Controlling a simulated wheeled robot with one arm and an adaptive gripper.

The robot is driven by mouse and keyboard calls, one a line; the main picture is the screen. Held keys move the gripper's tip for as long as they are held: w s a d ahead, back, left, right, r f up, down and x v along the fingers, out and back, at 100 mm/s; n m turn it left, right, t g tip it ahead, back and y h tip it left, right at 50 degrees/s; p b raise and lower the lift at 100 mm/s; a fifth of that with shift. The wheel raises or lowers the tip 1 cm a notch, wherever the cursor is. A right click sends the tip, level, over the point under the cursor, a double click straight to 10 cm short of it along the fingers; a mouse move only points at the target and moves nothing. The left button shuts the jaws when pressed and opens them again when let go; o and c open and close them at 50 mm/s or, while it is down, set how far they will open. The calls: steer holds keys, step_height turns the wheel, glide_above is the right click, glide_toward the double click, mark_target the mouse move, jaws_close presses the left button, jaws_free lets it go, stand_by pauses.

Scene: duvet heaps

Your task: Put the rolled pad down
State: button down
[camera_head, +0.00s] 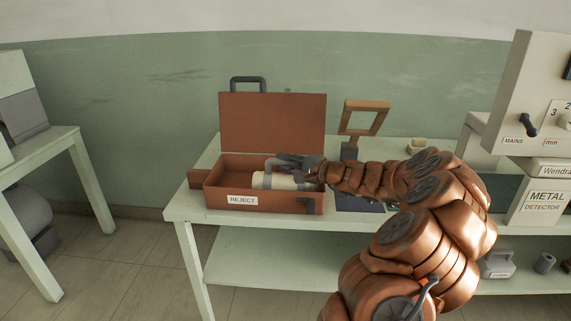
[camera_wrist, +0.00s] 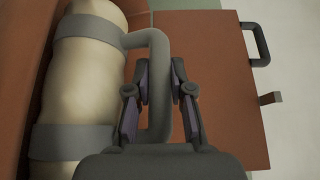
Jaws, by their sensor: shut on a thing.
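The rolled pad (camera_head: 283,181) is cream coloured with grey straps and a grey carrying handle. It lies inside the open brown case marked REJECT (camera_head: 222,203), near the right part of its box. In the wrist view the pad (camera_wrist: 85,95) is at the left, with two grey straps and its handle (camera_wrist: 158,85) arching to the right. My gripper (camera_head: 284,163) reaches into the case from the right. In the wrist view my gripper (camera_wrist: 162,85) has its fingers on either side of the handle's bar and is shut on it. Whether the pad touches the case floor is hard to tell.
The case stands on a pale green table (camera_head: 187,208) with its lid (camera_head: 272,122) raised behind. A wooden frame (camera_head: 364,119) on a stand is right of it. A metal detector (camera_head: 540,205) stands at the far right. Another table (camera_head: 40,150) is at the left.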

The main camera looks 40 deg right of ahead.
steer(key=shift+f, duration=0.2)
steer(key=shift+f, duration=0.15)
steer(key=c, duration=1)
jaws_free()
steer(key=shift+c, duration=0.2)
steer(key=shift+r, duration=0.2)
steer(key=shift+s+d, duration=0.15)
steer(key=shift+s, duration=0.05)
steer(key=v, duration=1.1)
steer(key=shift+s+b, duration=0.3)
steer(key=shift+b, duration=0.1)
